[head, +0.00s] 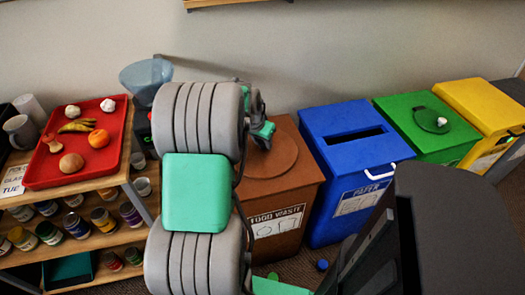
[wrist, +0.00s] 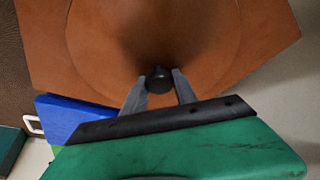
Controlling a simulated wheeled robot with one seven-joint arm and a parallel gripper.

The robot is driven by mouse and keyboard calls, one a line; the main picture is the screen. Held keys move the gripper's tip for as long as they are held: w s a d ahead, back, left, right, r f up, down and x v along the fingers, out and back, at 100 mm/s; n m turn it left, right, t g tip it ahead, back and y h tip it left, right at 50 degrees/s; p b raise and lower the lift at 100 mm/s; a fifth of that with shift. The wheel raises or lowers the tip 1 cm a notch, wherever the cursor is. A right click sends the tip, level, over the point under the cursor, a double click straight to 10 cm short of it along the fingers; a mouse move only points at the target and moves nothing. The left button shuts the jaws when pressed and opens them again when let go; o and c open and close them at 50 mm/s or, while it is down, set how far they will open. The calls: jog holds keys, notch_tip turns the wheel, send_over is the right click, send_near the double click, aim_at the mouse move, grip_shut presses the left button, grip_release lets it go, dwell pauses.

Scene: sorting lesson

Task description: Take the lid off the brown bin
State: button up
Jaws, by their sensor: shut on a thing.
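The brown bin (head: 285,221) stands on the floor in the middle of the head view, its front labelled FOOD WASTE. Its round brown lid (head: 280,160) lies on its top, partly hidden behind my arm. In the wrist view the lid (wrist: 110,45) fills the middle, with a small black knob (wrist: 158,79) at its centre. My gripper (wrist: 158,88) is over the lid, its two grey fingers shut on the knob. In the head view my gripper (head: 265,135) is small and partly hidden by my arm. The lid looks seated on the bin.
A blue paper bin (head: 325,180) stands close on the right, then a green bin (head: 400,108) and a yellow bin (head: 478,95). On the left, a red tray (head: 100,167) of food sits on a shelf unit (head: 90,260) with jars. A wall is behind.

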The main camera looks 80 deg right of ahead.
grip_shut()
